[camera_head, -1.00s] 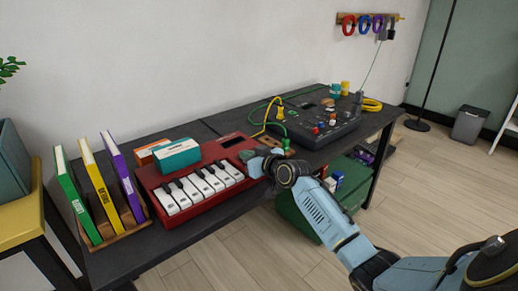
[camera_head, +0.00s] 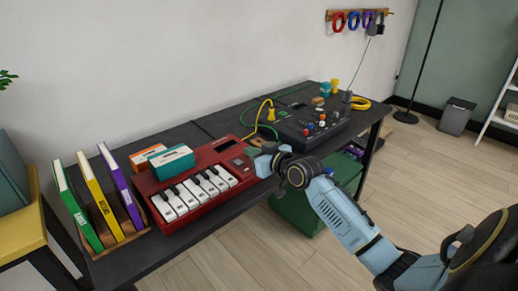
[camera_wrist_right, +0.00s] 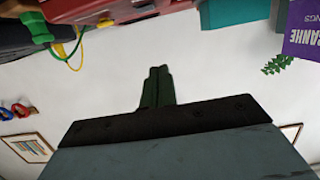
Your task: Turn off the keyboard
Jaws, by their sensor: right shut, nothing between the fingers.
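The red keyboard (camera_head: 155,184) with white and black keys lies on the dark table. Its right end carries a small dark display (camera_head: 223,146) and small controls (camera_head: 240,162). My right gripper (camera_head: 256,151) is shut and empty at the keyboard's right end, close to these controls; I cannot tell whether it touches them. In the right wrist view, its closed dark green fingers (camera_wrist_right: 157,86) point towards the red keyboard body (camera_wrist_right: 110,10) at the top, with a visible gap in the picture. My left gripper is not in view.
Teal and orange boxes (camera_head: 172,159) stand behind the keys. Upright books (camera_head: 100,203) are on the left. A yellow cable (camera_head: 262,110) runs behind the gripper. A dark mixer (camera_head: 320,122) sits to the right, and a green bin (camera_head: 297,215) is below the table.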

